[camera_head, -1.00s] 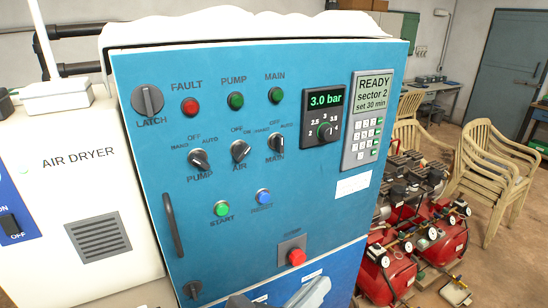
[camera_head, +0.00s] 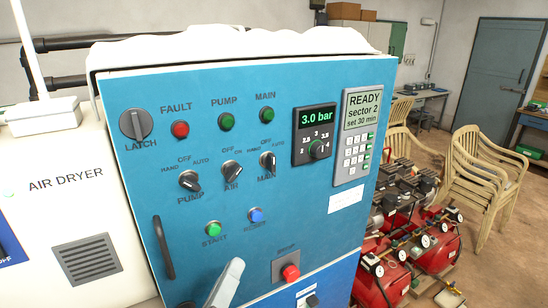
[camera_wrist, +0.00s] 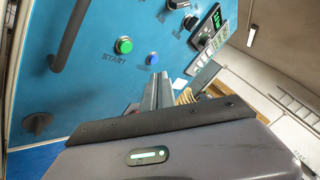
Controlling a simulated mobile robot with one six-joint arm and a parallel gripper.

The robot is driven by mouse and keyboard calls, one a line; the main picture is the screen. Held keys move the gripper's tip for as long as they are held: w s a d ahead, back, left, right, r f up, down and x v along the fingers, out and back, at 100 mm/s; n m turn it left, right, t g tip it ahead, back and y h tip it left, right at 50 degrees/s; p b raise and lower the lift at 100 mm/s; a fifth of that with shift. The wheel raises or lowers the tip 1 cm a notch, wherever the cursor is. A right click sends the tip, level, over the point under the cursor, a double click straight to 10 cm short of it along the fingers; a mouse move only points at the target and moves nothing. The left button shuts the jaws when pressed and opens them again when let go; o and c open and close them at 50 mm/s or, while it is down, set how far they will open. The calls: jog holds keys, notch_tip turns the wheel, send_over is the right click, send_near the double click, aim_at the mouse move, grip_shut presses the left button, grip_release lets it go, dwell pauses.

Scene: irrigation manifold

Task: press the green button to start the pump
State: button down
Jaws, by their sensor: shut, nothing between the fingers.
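The green START button (camera_head: 213,228) sits low on the blue control panel (camera_head: 150,92), left of the blue RESET button (camera_head: 255,215). In the wrist view the START button (camera_wrist: 124,45) is in plain sight, upper left of my gripper's fingers. My gripper (camera_wrist: 158,88) is shut and empty, its fingers reaching toward the panel, below and right of the button in that picture. Its distance from the panel cannot be told. In the head view a grey part of my arm rises below the START button; the fingertips cannot be made out there.
A red push button (camera_head: 290,272) in a grey box is at lower right. A vertical handle (camera_head: 163,247) runs left of START. Rotary switches, PUMP (camera_head: 189,181) among them, are above. The display (camera_head: 363,108) reads READY, the gauge (camera_head: 317,118) 3.0 bar. Red compressors (camera_head: 400,250) stand right.

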aim_at(214, 230)
jog(key=w+a, duration=0.3)
jog(key=w, duration=0.2)
jog(key=shift+w+a+b, duration=0.25)
jog(key=shift+w+b, duration=0.05)
jog(key=shift+b, duration=0.05)
dwell(1.7)
jog(key=shift+w+a+p, duration=0.2)
jog(key=shift+w+p, duration=0.2)
jog(key=shift+p, duration=0.05)
jog(key=shift+w+a, duration=0.25)
jog(key=shift+w, duration=0.05)
dwell(0.6)
jog(key=shift+s+d+p, duration=0.1)
jog(key=shift+s+p, duration=0.05)
jog(key=shift+p, duration=0.2)
jog(key=shift+s+d+p, duration=0.3)
jog(key=shift+s+d, duration=0.1)
jog(key=shift+s, duration=0.15)
